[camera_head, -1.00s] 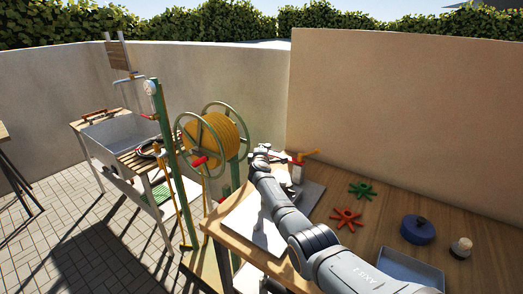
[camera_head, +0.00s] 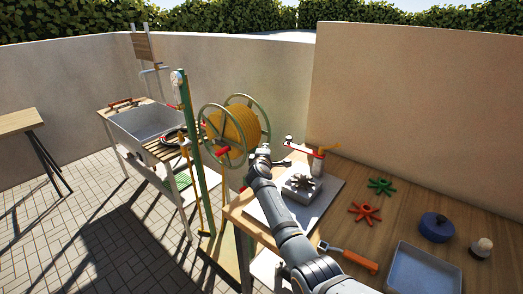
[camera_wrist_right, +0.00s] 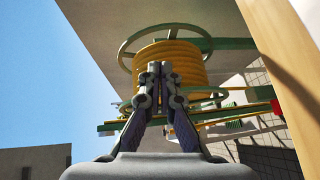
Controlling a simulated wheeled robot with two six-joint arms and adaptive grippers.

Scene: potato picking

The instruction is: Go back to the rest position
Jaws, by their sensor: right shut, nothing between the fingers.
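My right arm reaches in from the bottom of the head view, along the left part of the wooden workbench (camera_head: 395,215). My right gripper (camera_head: 262,153) is at its far end, in front of the yellow hose reel (camera_head: 246,128) in the picture; its fingers are small and hard to make out there. In the right wrist view the gripper (camera_wrist_right: 160,70) is shut with its fingertips together and nothing between them. The yellow hose coil (camera_wrist_right: 182,60) shows behind the fingers, apparently apart from them. My left gripper is out of view.
A sink (camera_head: 150,122) stands left.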

